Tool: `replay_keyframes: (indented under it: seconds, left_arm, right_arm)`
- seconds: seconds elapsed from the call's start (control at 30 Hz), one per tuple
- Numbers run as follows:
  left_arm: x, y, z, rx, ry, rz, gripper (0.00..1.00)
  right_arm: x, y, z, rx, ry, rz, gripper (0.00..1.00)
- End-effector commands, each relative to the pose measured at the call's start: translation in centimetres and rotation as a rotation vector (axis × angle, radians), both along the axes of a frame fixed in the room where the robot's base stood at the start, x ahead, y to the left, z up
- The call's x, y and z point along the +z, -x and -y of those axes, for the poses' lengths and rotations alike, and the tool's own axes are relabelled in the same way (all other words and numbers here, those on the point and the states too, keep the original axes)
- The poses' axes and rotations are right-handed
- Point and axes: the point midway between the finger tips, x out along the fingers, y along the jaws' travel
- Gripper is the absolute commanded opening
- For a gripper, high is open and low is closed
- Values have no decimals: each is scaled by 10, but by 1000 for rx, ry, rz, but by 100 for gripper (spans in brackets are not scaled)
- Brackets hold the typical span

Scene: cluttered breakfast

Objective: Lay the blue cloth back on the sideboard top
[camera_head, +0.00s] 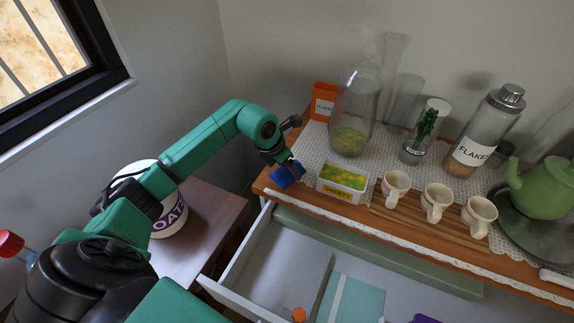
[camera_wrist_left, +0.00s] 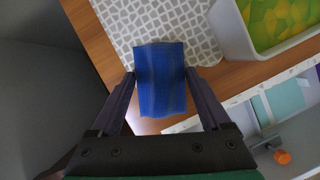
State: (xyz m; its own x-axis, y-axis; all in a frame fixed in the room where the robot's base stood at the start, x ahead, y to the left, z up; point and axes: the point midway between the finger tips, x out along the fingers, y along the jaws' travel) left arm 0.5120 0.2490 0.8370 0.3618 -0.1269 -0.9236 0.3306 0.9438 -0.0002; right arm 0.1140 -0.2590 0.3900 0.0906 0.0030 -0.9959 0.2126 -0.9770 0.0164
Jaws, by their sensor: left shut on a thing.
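The blue cloth (camera_head: 286,175) is at the left end of the sideboard top (camera_head: 262,184), near the front corner. In the left wrist view the cloth (camera_wrist_left: 160,80) is a folded blue piece between the fingers. My left gripper (camera_head: 290,163) is shut on it; both fingers touch its sides in the wrist view (camera_wrist_left: 160,78). The cloth's far end overlaps the patterned runner and its near end reaches over the wood edge. I cannot tell whether it touches the surface. My right gripper is not in view.
A white tub with yellow-green contents (camera_head: 342,183) stands close right of the cloth. An orange box (camera_head: 323,101) and a glass jar (camera_head: 354,110) stand behind. Several cups (camera_head: 437,201) stand further right. An open drawer (camera_head: 262,262) juts out below. An oats tub (camera_head: 167,222) is at left.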

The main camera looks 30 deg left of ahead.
Motion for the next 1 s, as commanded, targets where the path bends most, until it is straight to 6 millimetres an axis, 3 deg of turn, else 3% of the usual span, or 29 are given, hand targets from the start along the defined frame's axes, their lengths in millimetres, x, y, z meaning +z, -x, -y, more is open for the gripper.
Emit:
replay_keyframes:
  seconds: [0.2, 0.23, 0.27, 0.47, 0.63, 1.0]
  left_arm:
    - [-3, 0, 0, 0, -1, 0, 36]
    - [-2, 0, 0, 0, 0, -1, 88]
    - [-2, 0, 0, 0, 0, -1, 99]
    - [-1, 0, 0, 1, 0, -1, 100]
    - [12, 3, -3, 2, -2, 2, 100]
    - [97, 37, -14, 2, -3, 2, 100]
  right_arm:
    - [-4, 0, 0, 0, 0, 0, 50]
    - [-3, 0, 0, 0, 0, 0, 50]
    - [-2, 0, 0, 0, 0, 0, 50]
    - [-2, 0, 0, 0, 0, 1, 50]
    - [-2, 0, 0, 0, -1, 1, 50]
    - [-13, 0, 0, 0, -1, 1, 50]
